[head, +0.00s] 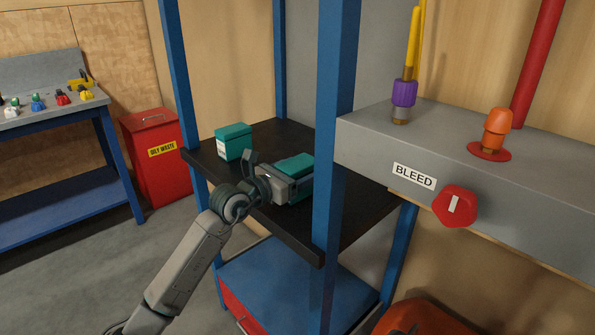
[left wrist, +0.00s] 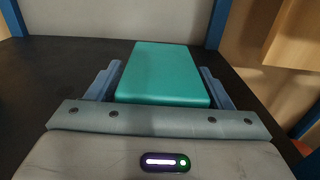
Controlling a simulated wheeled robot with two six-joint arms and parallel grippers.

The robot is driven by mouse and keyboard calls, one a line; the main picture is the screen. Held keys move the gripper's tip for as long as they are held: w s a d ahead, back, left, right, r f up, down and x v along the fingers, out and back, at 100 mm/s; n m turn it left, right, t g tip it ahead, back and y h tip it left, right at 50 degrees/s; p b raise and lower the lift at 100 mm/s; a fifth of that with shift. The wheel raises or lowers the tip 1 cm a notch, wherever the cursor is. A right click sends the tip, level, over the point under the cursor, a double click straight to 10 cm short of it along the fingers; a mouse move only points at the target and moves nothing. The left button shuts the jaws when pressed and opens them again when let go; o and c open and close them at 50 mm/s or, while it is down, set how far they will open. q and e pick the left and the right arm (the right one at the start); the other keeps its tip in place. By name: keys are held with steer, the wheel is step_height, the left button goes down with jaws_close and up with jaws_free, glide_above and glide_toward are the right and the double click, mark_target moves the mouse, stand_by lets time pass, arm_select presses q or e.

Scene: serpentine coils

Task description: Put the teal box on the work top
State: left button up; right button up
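A teal box (head: 294,163) rests on the black shelf (head: 285,232) of a blue-framed rack. My left gripper (head: 287,186) is at this box. In the left wrist view the box (left wrist: 165,75) lies between the two spread fingers (left wrist: 160,85), with narrow gaps seeming to show beside it. A second teal box (head: 233,142), with a white label, stands on the same shelf to the left of my gripper. A grey-topped bench (head: 20,121) with blue legs stands at the far left; it may be the work top. My right gripper is out of view.
Blue rack posts (head: 333,130) stand close to my left arm. A grey housing (head: 520,190) with a red knob (head: 455,206) is at the right. A red waste bin (head: 155,165) stands between bench and rack. Several small coloured items occupy the bench's back.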

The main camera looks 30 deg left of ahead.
arm_select(q)
steer(key=shift+r, duration=0.1)
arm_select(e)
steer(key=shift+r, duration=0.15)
arm_select(q)
steer(key=shift+s, duration=0.15)
steer(key=v, duration=0.7)
steer(key=shift+a, duration=0.1)
steer(key=shift+v, duration=0.9)
steer(key=p, duration=0.1)
steer(key=s+p, duration=0.1)
steer(key=shift+a+r+p, duration=0.15)
steer(key=shift+a+p, duration=0.15)
steer(key=shift+p, duration=0.05)
steer(key=shift+p+v, duration=0.9)
steer(key=shift+p, duration=0.3)
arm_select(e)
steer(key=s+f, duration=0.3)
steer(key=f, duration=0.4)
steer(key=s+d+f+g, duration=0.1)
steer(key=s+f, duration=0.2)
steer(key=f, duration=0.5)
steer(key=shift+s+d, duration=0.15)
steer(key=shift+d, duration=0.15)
